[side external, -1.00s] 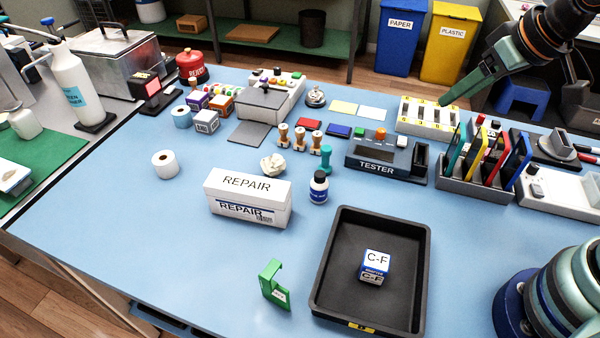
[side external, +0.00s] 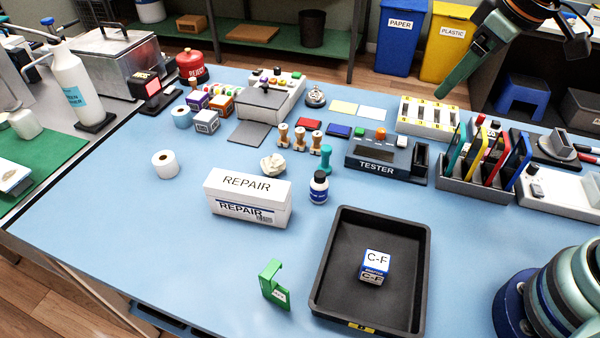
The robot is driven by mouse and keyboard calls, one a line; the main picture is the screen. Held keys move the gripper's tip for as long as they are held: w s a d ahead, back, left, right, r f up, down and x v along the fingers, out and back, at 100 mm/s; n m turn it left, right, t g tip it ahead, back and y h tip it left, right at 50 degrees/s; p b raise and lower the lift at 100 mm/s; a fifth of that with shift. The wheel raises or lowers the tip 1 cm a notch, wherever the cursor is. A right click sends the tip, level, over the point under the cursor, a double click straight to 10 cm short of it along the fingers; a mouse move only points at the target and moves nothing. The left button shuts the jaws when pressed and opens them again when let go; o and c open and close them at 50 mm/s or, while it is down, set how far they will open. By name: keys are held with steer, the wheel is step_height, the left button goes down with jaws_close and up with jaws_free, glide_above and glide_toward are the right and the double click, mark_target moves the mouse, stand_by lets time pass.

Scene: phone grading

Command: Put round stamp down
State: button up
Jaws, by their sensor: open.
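A stamp with a teal handle (side external: 326,158) stands upright on the blue table, left of the tester. Three wooden-handled stamps (side external: 299,138) stand upright in a row just behind it. I cannot tell for certain which of these is the round one. My gripper (side external: 441,94) is high at the upper right, above the white slotted tray (side external: 424,128). It is open, with no object visible in it, and apart from the stamps. One finger shows clearly; the other is hard to make out.
Red (side external: 309,124) and blue (side external: 339,130) pads lie behind the stamps. The tester (side external: 376,168) and a rack of coloured phones (side external: 472,184) stand right. A small bottle (side external: 319,187), a REPAIR box (side external: 247,197) and a black tray (side external: 335,282) are nearer. The left front table is clear.

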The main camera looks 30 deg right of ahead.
steer(key=w+a+f+n+g, duration=0.2)
steer(key=w+a+f+n, duration=0.1)
steer(key=w+a+n, duration=0.5)
steer(key=n+g, duration=0.3)
steer(key=n, duration=0.4)
glide_above(325, 165)
steer(key=f, duration=0.6)
steer(key=w+f, duration=0.1)
steer(key=f, duration=0.3)
steer(key=shift+d, duration=0.15)
steer(key=shift+f, duration=0.3)
step_height(325, 165, down, 6)
steer(key=shift+s+d+f, duration=0.1)
steer(key=shift+f, duration=2.75)
steer(key=shift+c, duration=0.3)
jaws_close()
